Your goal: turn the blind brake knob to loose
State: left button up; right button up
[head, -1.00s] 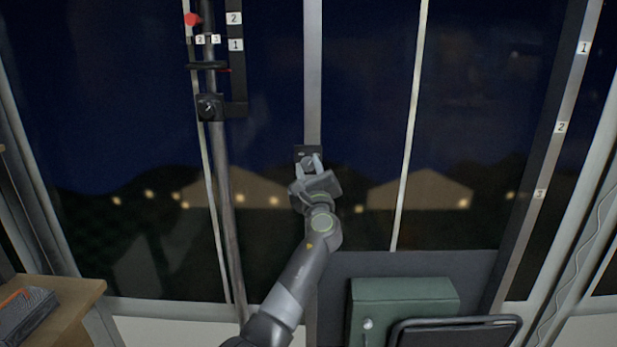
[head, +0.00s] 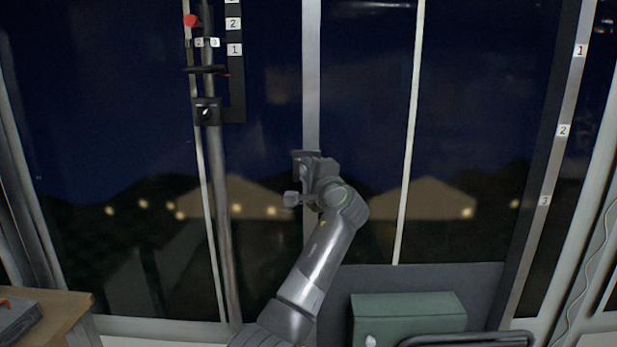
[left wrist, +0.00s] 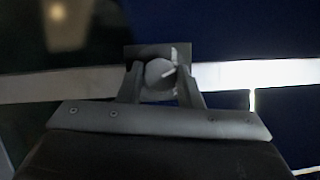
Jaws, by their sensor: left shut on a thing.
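The blind brake knob (left wrist: 158,73) is a round grey knob with a pale pointer line, on a dark square plate (left wrist: 145,52) in the left wrist view. In the head view the plate (head: 298,156) sits on the pale window post, mostly behind my gripper. My left gripper (left wrist: 161,82) is shut on the knob, one finger on each side. The pointer slants toward the plate's right edge, where pale marks show; I cannot read them. In the head view my left gripper (head: 306,174) is turned sideways and hides the knob. My right gripper is not in view.
A second dark box with a knob (head: 207,112) is on the pole at left, below a numbered strip (head: 235,50) and a red ball (head: 190,20). A green case (head: 408,312) stands low right. A wooden surface (head: 62,312) is at lower left.

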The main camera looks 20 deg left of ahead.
pick_arm(q)
jog(key=shift+r+n+g+h, duration=0.1)
jog(key=shift+n+g+h, duration=0.35)
jog(key=shift+n, duration=1.35)
jog(key=o, duration=1)
jog(key=shift+s, duration=0.1)
jog(key=shift+s+d, duration=0.25)
jog(key=b+v, duration=0.5)
jog(key=v, duration=1.1)
jog(key=shift+s+d+r+b, duration=0.15)
jog(key=shift+d+r+b, duration=0.05)
jog(key=shift+d+b, duration=0.1)
